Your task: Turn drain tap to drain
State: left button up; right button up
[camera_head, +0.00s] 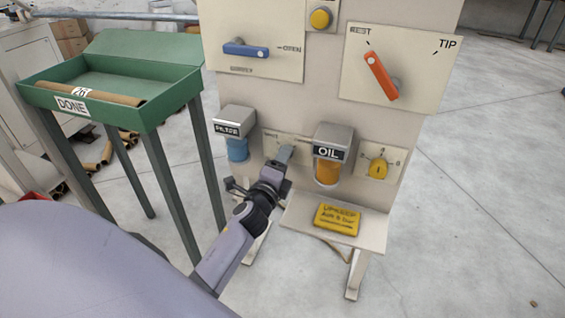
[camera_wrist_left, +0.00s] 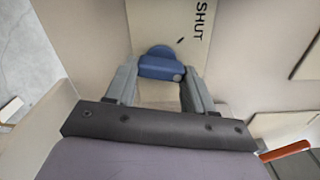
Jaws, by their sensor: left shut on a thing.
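The drain tap's blue handle (camera_wrist_left: 161,69) is between the two fingers of my left gripper (camera_wrist_left: 160,80) in the left wrist view. The fingers are shut on it. The word SHUT is printed on the cream plate (camera_wrist_left: 186,30) beside the handle. In the head view my left gripper (camera_head: 282,160) reaches up to the small plate (camera_head: 299,145) between the filter bowl (camera_head: 237,148) and the oil bowl (camera_head: 328,172). There the gripper hides the handle. My right gripper is not in view.
Above are a blue lever (camera_head: 246,50), a red lever (camera_head: 380,75) and a yellow button (camera_head: 320,18). A yellow knob (camera_head: 378,169) is right of the oil bowl. A shelf (camera_head: 300,213) with a yellow pad (camera_head: 337,218) juts out below. A green DONE tray (camera_head: 150,110) stands left.

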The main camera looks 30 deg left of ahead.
pick_arm(q)
jog(key=shift+a+m, duration=0.15)
jog(key=shift+m, duration=3.05)
jog(key=o, duration=1)
jog(key=shift+o, duration=0.2)
jog(key=shift+f, duration=0.1)
jog(key=shift+s, duration=0.1)
